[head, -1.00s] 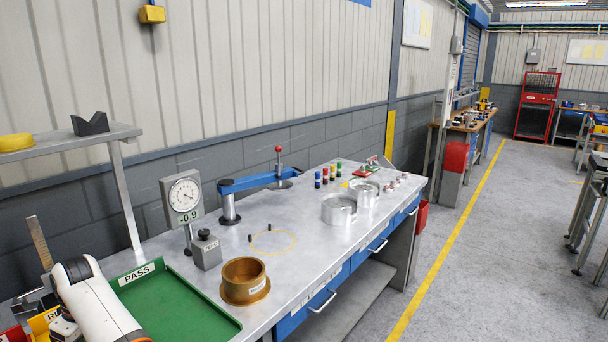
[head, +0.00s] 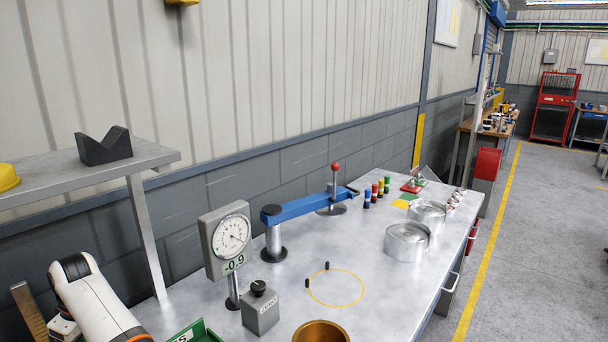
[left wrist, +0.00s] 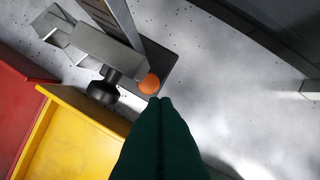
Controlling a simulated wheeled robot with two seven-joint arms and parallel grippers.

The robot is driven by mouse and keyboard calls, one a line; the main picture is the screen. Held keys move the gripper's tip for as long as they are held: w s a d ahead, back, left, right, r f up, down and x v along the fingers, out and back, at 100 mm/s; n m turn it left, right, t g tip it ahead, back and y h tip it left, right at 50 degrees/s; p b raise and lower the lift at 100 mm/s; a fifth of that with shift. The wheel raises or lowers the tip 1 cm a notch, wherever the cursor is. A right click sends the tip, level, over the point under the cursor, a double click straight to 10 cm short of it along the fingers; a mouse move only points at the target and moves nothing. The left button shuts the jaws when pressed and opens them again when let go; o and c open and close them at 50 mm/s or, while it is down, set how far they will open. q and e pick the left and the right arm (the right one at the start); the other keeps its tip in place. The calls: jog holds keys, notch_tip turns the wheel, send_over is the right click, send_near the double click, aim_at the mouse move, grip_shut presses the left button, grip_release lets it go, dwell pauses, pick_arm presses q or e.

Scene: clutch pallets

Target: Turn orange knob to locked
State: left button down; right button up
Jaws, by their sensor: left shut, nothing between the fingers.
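The orange knob (left wrist: 149,84) shows in the left wrist view as a small round disc, at the edge of a dark grey plate (left wrist: 158,62) beside a metal upright. My left gripper (left wrist: 160,101) is shut and empty, its dark green fingertips just below and right of the knob in that picture. I cannot tell whether they touch it. A black round knob (left wrist: 103,90) sits on a grey metal arm (left wrist: 100,48) to the left. No locked marking is readable. In the head view my white left arm comes in at lower left; its gripper is hidden. My right gripper is not in view.
Yellow (left wrist: 80,135) and red (left wrist: 22,105) bins lie close left of the fingers. In the head view, a dial gauge (head: 230,240), a ZERO block (head: 261,312), a brass ring (head: 321,332) and a shelf (head: 75,180) stand near.

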pick_arm(q)
jog(key=f+b, duration=0.4)
jog(key=b, duration=0.1)
jog(key=shift+s+d+f, duration=0.1)
jog(key=shift+s+d, duration=0.1)
jog(key=shift+f, duration=1.2)
jog(key=shift+a, duration=0.35)
jog(key=shift+s+p, duration=0.1)
jog(key=shift+p, duration=0.25)
